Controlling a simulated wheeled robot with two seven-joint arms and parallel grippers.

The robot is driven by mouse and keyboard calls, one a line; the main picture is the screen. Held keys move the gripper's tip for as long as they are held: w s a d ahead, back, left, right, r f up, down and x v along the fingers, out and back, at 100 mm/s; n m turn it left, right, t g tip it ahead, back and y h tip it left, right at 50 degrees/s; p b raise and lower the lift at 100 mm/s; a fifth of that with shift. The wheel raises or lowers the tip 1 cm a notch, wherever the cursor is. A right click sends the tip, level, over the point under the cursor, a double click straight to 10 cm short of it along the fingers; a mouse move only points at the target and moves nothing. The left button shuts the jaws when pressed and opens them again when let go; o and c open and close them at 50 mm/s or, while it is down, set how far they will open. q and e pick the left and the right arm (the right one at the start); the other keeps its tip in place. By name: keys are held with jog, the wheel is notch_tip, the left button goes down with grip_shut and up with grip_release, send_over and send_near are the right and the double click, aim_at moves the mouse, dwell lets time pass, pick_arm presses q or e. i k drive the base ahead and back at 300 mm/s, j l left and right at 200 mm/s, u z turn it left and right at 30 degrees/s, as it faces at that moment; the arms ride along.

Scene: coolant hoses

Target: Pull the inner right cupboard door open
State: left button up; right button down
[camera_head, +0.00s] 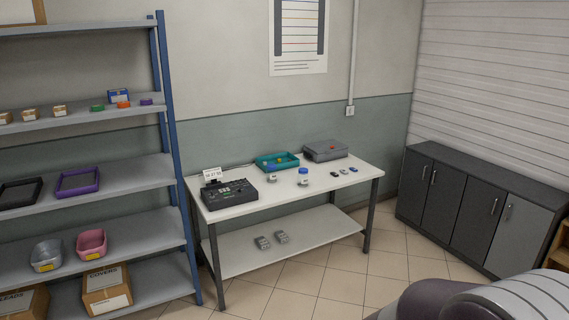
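A low dark grey cupboard (478,174) stands against the right wall. Its front has several doors side by side, all looking shut. The third door from the left (474,222) is dark, with a vertical bar handle (493,206) near its right edge. The rightmost door (514,240) is lighter grey, with its handle (508,212) near its left edge. The two left doors (413,186) are dark, with their handles close together. Neither of my grippers is in view.
A white worktable (240,214) with devices and small parts stands left of the cupboard. A blue-post shelf (170,130) is at the far left. Tiled floor (395,262) is clear before the cupboard. A wooden shelf edge (560,247) shows at the right. Part of my body covers the bottom right.

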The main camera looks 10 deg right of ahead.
aim_at(481, 207)
jog(key=i+l+z, duration=0.15)
jog(key=i+z, duration=1.05)
jog(key=i+j+z, duration=0.4)
jog(key=i+l+z, duration=0.3)
jog(key=i, duration=0.95)
jog(key=i+z, duration=0.25)
jog(key=i, duration=0.95)
jog(key=i+j+z, duration=0.1)
jog(key=i, duration=0.45)
jog(key=i+j, duration=0.2)
jog(key=i, duration=0.35)
jog(key=i+j+z, duration=0.15)
jog(key=i, duration=0.4)
